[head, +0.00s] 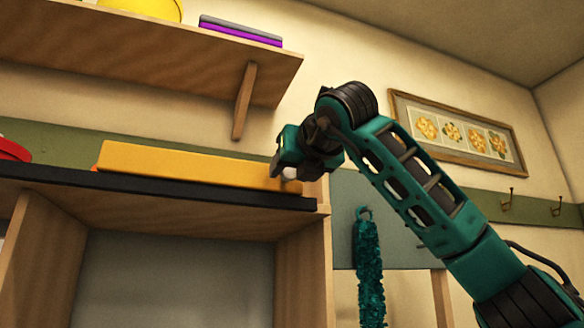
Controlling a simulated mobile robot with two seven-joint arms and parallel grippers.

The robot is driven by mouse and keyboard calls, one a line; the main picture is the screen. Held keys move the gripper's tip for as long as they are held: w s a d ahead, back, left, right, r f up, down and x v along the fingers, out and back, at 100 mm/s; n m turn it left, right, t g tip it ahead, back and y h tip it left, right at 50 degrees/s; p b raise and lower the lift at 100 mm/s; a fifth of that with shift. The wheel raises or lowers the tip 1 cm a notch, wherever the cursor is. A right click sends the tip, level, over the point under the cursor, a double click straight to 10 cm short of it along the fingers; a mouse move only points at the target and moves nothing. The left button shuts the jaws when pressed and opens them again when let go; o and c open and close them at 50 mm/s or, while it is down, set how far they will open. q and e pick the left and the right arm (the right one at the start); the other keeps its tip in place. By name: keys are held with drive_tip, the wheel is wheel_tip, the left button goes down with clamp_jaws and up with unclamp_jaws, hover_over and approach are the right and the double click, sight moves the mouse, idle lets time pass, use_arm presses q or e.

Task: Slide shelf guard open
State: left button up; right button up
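A long yellow-orange bar (190,166), which looks like the shelf guard, lies along the top of a wooden cabinet, just behind its black front edge. My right gripper (283,172) is at the bar's right end, pointing down and to the left. It overlaps that end in the picture; I cannot tell whether it touches or grips the bar. Its fingertips are small and partly hidden by the hand, with a small white part beside them. My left gripper is out of view.
The wooden cabinet (305,262) has a black top edge (150,189). A wall shelf (130,50) with a bracket (243,100) holds a yellow container (150,8) and purple books (240,33). A red item (12,150) sits far left. A teal fuzzy thing (369,270) hangs right, below a framed picture (455,130).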

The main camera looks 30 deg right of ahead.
clamp_jaws()
idle(0.3)
idle(0.3)
